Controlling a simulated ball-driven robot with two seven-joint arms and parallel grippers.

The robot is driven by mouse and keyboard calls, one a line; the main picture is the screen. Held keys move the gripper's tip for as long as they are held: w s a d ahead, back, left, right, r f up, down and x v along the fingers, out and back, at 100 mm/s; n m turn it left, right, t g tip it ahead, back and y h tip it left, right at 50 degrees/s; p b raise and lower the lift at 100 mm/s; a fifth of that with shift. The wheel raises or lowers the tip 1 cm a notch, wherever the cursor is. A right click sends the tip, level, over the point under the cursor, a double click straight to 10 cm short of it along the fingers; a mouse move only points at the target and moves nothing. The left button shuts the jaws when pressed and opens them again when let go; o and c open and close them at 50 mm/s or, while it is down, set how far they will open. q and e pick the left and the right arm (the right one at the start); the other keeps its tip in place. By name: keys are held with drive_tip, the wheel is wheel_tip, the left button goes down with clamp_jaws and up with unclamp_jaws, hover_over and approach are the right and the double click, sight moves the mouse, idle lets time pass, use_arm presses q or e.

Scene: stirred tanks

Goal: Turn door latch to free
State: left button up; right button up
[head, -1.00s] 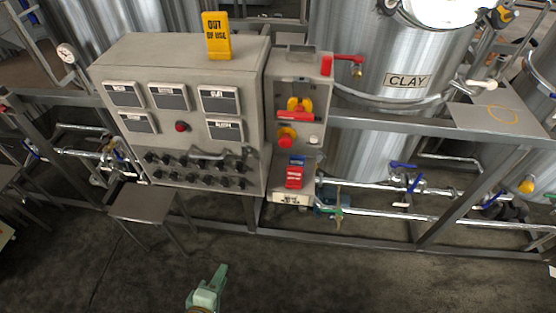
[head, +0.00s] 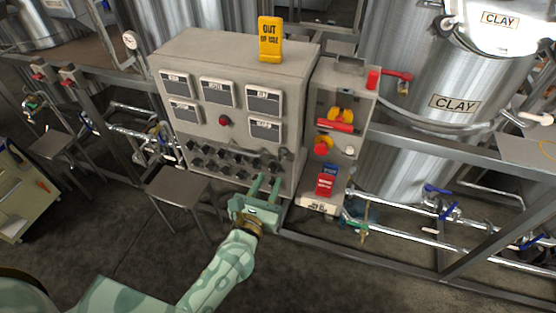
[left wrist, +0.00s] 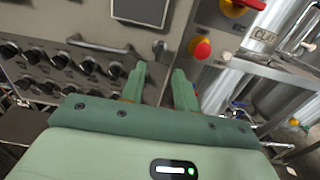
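A grey control cabinet (head: 300,62) stands at the middle, its front shut. A grey bar handle (head: 270,153) sits at the lower right of its front; it also shows in the left wrist view (left wrist: 100,46). A small grey square fitting (left wrist: 160,48) lies to the right of the handle there. I cannot tell for sure which part is the door latch. My left gripper (head: 265,181) is open and empty, its two green fingers pointing at the cabinet's lower right front; they show in the left wrist view (left wrist: 160,70). My right gripper is out of view.
A narrower panel right of the cabinet carries a red-and-yellow switch (head: 338,120), a red button (head: 321,149) and a red padlock-like block (head: 326,184). A yellow "OUT OF USE" sign (head: 270,40) stands on top. A small table (head: 176,186) is at the left. Pipes run right.

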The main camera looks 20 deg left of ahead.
sight(280, 157)
use_arm(q)
drive_tip(key=w, duration=0.8)
drive_tip(key=shift+d, duration=0.1)
drive_tip(key=shift+s, duration=0.1)
clamp_jaws()
